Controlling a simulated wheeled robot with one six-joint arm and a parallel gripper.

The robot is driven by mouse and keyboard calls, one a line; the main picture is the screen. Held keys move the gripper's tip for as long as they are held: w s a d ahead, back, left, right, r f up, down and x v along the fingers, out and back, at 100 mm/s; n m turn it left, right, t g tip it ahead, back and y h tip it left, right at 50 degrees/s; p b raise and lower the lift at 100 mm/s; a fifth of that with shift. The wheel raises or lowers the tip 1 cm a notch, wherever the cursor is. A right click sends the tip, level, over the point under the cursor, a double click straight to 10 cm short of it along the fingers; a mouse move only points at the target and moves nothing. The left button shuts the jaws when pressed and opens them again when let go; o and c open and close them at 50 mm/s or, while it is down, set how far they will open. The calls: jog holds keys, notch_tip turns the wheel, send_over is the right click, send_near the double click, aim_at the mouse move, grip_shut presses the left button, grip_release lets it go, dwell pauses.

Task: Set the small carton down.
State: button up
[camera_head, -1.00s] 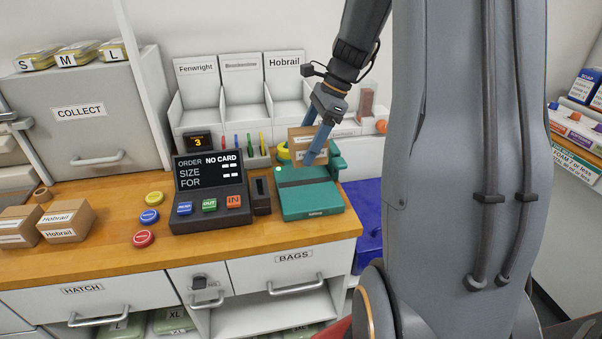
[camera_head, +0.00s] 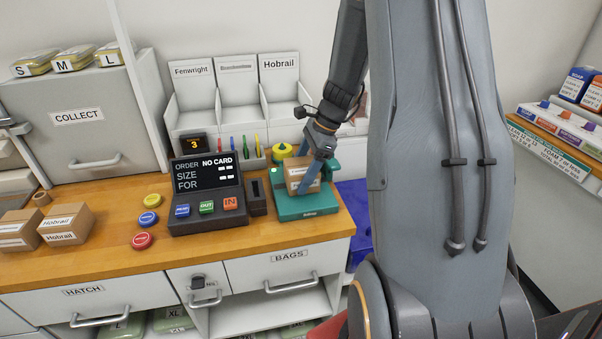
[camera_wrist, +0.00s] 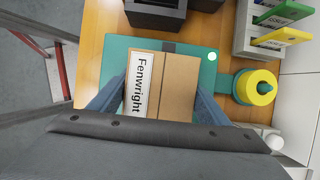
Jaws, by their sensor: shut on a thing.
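The small carton (camera_head: 304,177) is brown cardboard with a white label. In the wrist view the carton (camera_wrist: 170,86) shows "Fenwright" on its label. My gripper (camera_head: 308,186) is shut on it, with a blue finger on each side (camera_wrist: 158,100). The carton is over the teal device (camera_head: 308,206), which shows beneath it in the wrist view (camera_wrist: 115,60). I cannot tell whether the carton touches the device's top.
Two more cartons (camera_head: 66,225) are at the far left. Labelled bins (camera_head: 283,97) stand at the back.

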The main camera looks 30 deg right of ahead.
jog(key=shift+f, duration=0.15)
jog(key=o, duration=1.2)
jog(key=b+v, duration=0.1)
jog(key=v, duration=0.3)
jog(key=b+v, duration=0.1)
jog(key=v, duration=0.3)
jog(key=b+v, duration=0.1)
jog(key=v, duration=0.2)
jog(key=shift+s+a+r, duration=0.1)
jog(key=shift+a+r, duration=0.05)
jog(key=shift+r, duration=0.35)
jog(key=s+a+f+n+h, duration=0.2)
jog(key=s+a+f+n, duration=0.2)
jog(key=a+n, duration=0.5)
jog(key=s+a+f+n+h, duration=0.2)
jog(key=s+a+f+n, duration=0.2)
jog(key=s+a+n, duration=0.5)
jog(key=a+n, duration=0.1)
jog(key=n, duration=0.2)
jog(key=shift+s+h, duration=0.3)
jog(key=shift+s, duration=0.05)
